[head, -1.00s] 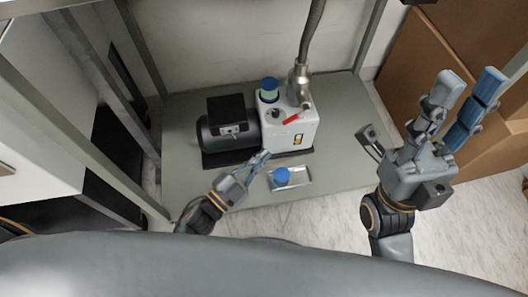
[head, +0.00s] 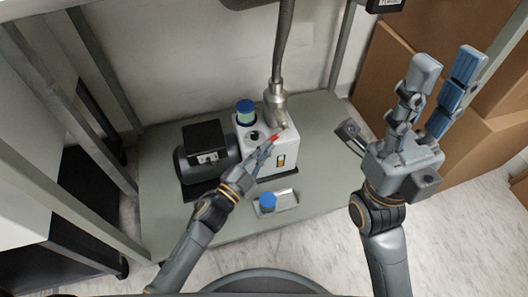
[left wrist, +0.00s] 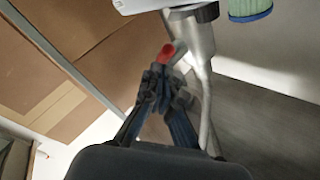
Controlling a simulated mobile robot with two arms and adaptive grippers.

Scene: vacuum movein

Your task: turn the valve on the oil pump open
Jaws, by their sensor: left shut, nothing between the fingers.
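The oil pump has a white body (head: 287,152) and a black motor (head: 204,160), and sits on a grey-green shelf. Its red valve handle (head: 274,137) shows only in part, behind my left fingers. My left gripper (head: 268,150) is shut and empty, its fingertips right at the handle; I cannot tell whether they touch. In the left wrist view the red handle tip (left wrist: 167,49) lies just beyond the closed fingertips (left wrist: 162,78). My right gripper (head: 405,105) is open and empty, raised to the right of the shelf.
A metal fitting (head: 276,100) and hose (head: 284,45) rise from the pump beside a blue-capped green filter (head: 246,113). A small tray (head: 287,198) with a blue cap (head: 267,200) lies in front. Shelf posts (head: 343,45) and cardboard boxes (head: 400,60) bound the right side.

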